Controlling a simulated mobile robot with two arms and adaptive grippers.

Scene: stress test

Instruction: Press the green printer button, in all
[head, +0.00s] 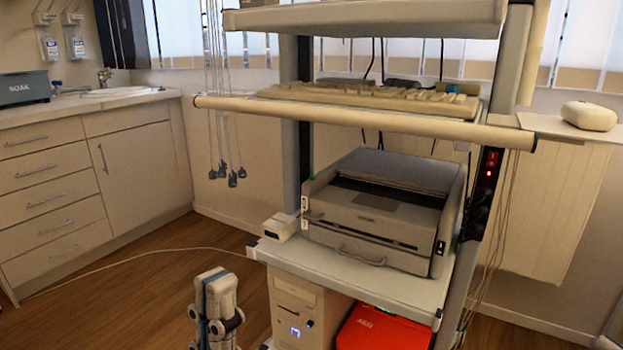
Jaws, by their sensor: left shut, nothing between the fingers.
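The grey printer (385,215) stands on the white middle shelf (400,285) of a cart, its front facing me and slightly left. Small pale controls or labels (305,212) show at its front left edge, and another small one at its front right corner. My left gripper (213,274) points upward at the bottom of the picture, shut and empty, left of the cart and apart from the printer. My right gripper is not in view.
Above the printer, a keyboard (370,100) lies on a shelf with a long front rail (350,119). A computer tower (297,312) and a red AED case (383,328) sit below. Cables hang at left. A small white box (281,226) stands beside the printer.

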